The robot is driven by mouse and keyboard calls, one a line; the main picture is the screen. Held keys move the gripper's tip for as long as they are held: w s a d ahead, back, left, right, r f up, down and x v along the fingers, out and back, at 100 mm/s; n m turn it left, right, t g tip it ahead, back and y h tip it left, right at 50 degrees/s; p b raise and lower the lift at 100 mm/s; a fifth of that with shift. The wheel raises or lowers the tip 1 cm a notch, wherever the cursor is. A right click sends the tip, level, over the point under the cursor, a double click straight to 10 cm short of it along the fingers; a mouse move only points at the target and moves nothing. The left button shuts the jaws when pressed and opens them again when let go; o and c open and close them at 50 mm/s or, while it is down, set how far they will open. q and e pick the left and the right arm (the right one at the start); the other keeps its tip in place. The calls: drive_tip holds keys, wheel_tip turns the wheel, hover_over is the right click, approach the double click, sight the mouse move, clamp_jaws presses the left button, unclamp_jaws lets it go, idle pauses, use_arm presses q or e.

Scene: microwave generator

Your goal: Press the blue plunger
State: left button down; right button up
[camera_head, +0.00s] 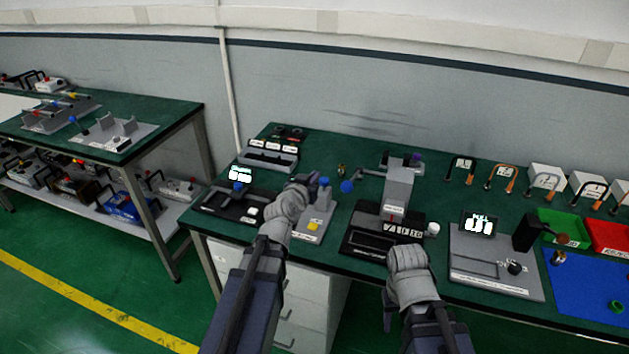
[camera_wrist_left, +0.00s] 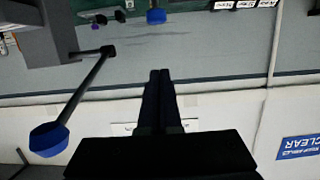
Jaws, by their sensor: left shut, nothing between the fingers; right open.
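The blue plunger (camera_head: 324,181) appears as a blue cap on a grey stand with a yellow label, near the middle of the green bench. A blue cap (camera_wrist_left: 156,15) at the top edge of the upside-down left wrist view may be it. My left gripper (camera_head: 312,179) is just beside the cap in the head view; whether they touch I cannot tell. Its fingers (camera_wrist_left: 160,75) are shut with nothing between them, apart from the cap in the wrist view. My right gripper (camera_head: 410,262) is open near the bench's front edge, its fingertips mostly hidden.
A blue-knobbed lever (camera_head: 347,186) on a grey press stands just right of my left gripper; its knob also shows in the left wrist view (camera_wrist_left: 48,138). A black device (camera_head: 235,203) stands left. A scale-like unit (camera_head: 495,265) stands right of my right gripper.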

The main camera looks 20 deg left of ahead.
use_arm(q)
drive_tip(key=b, duration=0.2)
hover_over(324, 185)
wheel_tip(324, 185, down, 2)
drive_tip(key=shift+s+a+f+b, duration=0.15)
drive_tip(key=shift+s+f+b, duration=0.05)
drive_tip(key=shift+f+b, duration=0.35)
drive_tip(key=shift+s+a+f+b, duration=0.2)
drive_tip(key=shift+f+b, duration=0.25)
drive_tip(key=shift+f, duration=0.2)
drive_tip(key=shift+f+b, duration=0.8)
